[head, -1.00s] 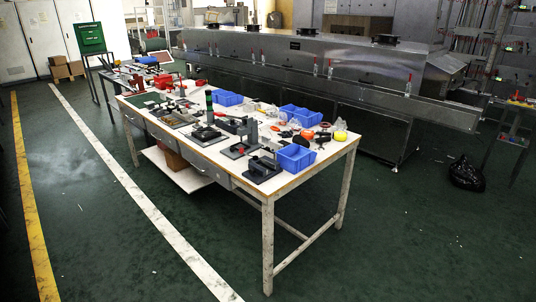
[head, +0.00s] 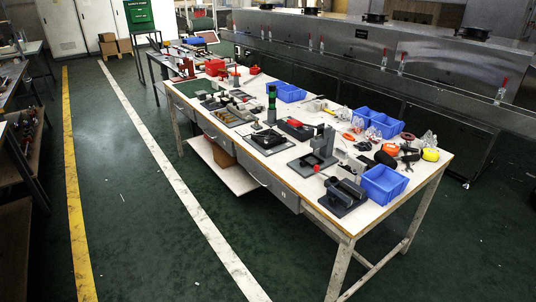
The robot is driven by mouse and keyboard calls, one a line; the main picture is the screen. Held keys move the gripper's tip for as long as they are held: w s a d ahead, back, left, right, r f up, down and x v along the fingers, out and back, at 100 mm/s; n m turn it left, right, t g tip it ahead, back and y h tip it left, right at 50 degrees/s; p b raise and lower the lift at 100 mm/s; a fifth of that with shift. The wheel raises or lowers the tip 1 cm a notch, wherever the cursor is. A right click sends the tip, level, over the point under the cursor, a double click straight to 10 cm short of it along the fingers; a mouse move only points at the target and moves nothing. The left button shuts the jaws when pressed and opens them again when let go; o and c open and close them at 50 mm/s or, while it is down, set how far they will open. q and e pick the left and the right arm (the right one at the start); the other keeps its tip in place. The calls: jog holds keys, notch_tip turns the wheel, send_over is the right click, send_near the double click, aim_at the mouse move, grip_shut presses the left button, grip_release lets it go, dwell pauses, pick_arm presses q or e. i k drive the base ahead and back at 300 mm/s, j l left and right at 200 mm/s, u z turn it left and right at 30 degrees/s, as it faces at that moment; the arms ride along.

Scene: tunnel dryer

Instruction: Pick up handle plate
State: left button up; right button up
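I cannot pick out the handle plate for certain among the small parts on the white-topped workbench (head: 357,222). Dark fixtures on flat plates stand along its near long side: a grey block fixture (head: 343,195) at the near end, an upright fixture (head: 318,153) with a red knob behind it, and a black part on a plate (head: 267,140) farther back. A flat tray of small parts (head: 229,116) lies beyond these. Neither of my grippers is in view.
Blue bins (head: 384,186) stand on the bench among tools and a yellow-orange tape item (head: 430,155). A long metal dryer (head: 350,45) runs behind. Shelving (head: 22,140) stands at the left. Green floor with a yellow line (head: 75,200) and white line is clear left of the bench.

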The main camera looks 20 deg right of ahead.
aim_at(344, 172)
jog(key=i+j+u, duration=0.1)
jog(key=i, duration=1.15)
jog(key=i+z, duration=0.25)
jog(key=z, duration=0.15)
jog(key=i+j+z, duration=0.2)
jog(key=z, duration=0.15)
jog(key=i+j+z, duration=0.2)
jog(key=z, duration=0.2)
jog(key=i+j+z, duration=0.25)
jog(key=z, duration=0.15)
